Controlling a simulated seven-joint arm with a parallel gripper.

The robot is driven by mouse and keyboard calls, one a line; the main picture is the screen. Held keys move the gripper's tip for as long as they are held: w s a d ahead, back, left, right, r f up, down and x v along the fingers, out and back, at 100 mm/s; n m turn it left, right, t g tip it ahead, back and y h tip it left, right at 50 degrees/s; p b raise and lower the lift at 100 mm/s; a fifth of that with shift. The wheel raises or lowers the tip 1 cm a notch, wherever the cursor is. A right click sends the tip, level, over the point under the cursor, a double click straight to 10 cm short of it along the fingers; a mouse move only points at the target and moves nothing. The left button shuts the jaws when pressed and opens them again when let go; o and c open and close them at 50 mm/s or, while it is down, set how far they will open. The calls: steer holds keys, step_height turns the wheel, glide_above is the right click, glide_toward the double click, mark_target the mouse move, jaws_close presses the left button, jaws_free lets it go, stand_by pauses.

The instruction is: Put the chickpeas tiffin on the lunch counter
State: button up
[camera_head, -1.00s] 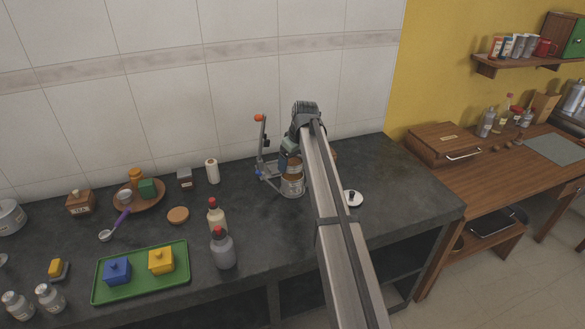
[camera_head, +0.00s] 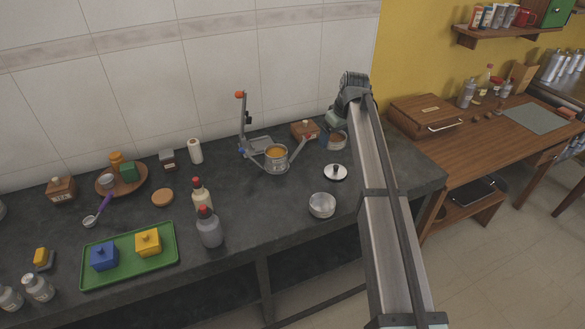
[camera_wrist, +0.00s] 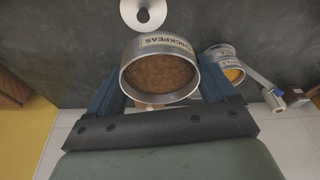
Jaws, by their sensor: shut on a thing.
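The chickpeas tiffin is a round steel canister with a brown filling; in the wrist view (camera_wrist: 160,75) its CHICKPEAS label shows. My gripper (camera_wrist: 160,88) is shut on it, one blue finger on each side. In the head view the tiffin (camera_head: 337,140) is at the back right of the dark counter (camera_head: 280,215), partly behind my gripper (camera_head: 334,130); its height above the surface is hard to tell. The steel carrier frame (camera_head: 247,135) stands to its left with an orange-filled canister (camera_head: 276,158). A wooden counter (camera_head: 480,145), not labelled, stands to the right.
A white lid with a dark knob (camera_head: 335,173) and an empty steel canister (camera_head: 322,206) sit in front of the gripper. A labelled wooden box (camera_head: 304,130) is beside it. The wooden counter holds a wooden box (camera_head: 427,113), bottles and a grey mat (camera_head: 534,117); its front left is bare.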

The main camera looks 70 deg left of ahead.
steer(key=m, duration=0.1)
glide_above(351, 194)
steer(key=a, duration=0.3)
step_height(351, 194, down, 2)
steer(key=s+d+f+m, duration=0.1)
steer(key=d+m, duration=0.1)
steer(key=d, duration=0.2)
steer(key=shift+w+a+f+m+t, duration=0.1)
steer(key=shift+f+m+t, duration=0.35)
steer(key=shift+f, duration=1.2)
steer(key=shift+w+f+m+t, duration=0.15)
steer(key=shift+f+m, duration=0.6)
steer(key=shift+f, duration=0.95)
steer(key=shift+w+a+f+m+t, duration=0.1)
steer(key=shift+f+m+t, duration=0.35)
steer(key=shift+f, duration=1.2)
steer(key=o, duration=0.9)
steer(key=shift+f+g, duration=0.1)
steer(key=shift+g, duration=0.15)
steer(key=v, duration=1.2)
steer(key=shift+s+a+r, duration=0.1)
steer(key=shift+r, duration=0.1)
